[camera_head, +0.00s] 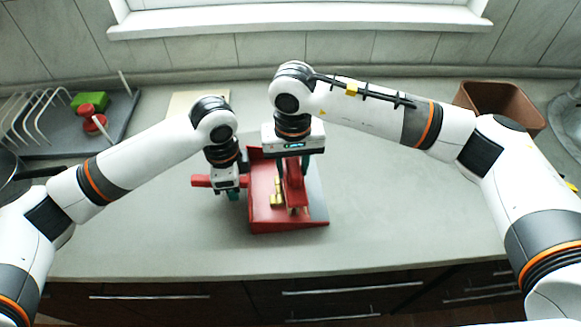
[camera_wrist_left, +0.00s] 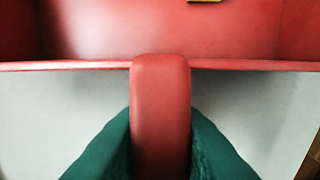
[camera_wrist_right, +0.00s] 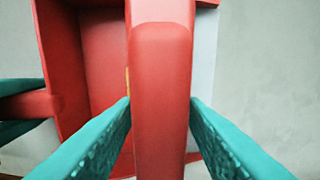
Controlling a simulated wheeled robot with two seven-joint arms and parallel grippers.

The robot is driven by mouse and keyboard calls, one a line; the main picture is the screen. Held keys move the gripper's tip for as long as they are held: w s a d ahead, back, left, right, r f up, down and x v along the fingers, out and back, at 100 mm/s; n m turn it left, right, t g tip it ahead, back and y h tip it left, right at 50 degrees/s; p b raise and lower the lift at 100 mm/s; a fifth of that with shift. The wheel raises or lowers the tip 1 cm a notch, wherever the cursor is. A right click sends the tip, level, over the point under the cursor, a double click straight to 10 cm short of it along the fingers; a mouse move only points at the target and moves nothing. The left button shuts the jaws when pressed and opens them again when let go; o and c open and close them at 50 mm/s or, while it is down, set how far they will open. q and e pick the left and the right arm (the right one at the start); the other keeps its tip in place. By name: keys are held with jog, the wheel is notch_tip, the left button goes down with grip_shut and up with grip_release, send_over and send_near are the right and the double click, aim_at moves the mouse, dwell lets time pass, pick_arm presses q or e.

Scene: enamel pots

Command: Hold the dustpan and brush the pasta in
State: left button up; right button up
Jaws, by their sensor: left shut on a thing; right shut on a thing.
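The red dustpan (camera_head: 262,217) lies on the counter with its handle (camera_head: 201,181) to the left and its opening to the right. My left gripper (camera_wrist_left: 160,150) is shut on the dustpan's handle, which runs between its green fingers. My right gripper (camera_wrist_right: 160,115) is shut on the red handle of the brush (camera_wrist_right: 160,90). The brush (camera_head: 295,185) is over the right part of the dustpan in the head view; I cannot tell whether its bristles touch. Yellow pasta (camera_head: 277,191) shows inside the dustpan beside the brush. A bit of yellow pasta (camera_wrist_left: 204,1) also shows in the left wrist view.
A dish rack (camera_head: 40,118) with a green sponge (camera_head: 90,101) and red items stands at the left. A brown bin (camera_head: 500,101) stands at the back right, behind my right arm. A pale board (camera_head: 190,101) lies at the back. The front counter is clear.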

jog(key=shift+d+r, duration=0.35)
jog(key=shift+r, duration=0.55)
jog(key=shift+d+r, duration=0.3)
jog(key=shift+r, duration=0.6)
pick_arm(q)
jog(key=o, duration=1)
notch_tip(320, 180, up, 12)
jog(key=shift+f, duration=0.15)
jog(key=shift+r, duration=0.3)
pick_arm(e)
jog(key=shift+r, duration=0.2)
pick_arm(q)
notch_tip(320, 180, up, 6)
jog(key=p, duration=0.8)
jog(key=shift+f+p, duration=0.1)
jog(key=shift+p, duration=0.25)
pick_arm(e)
notch_tip(320, 180, up, 8)
jog(key=shift+r, duration=0.15)
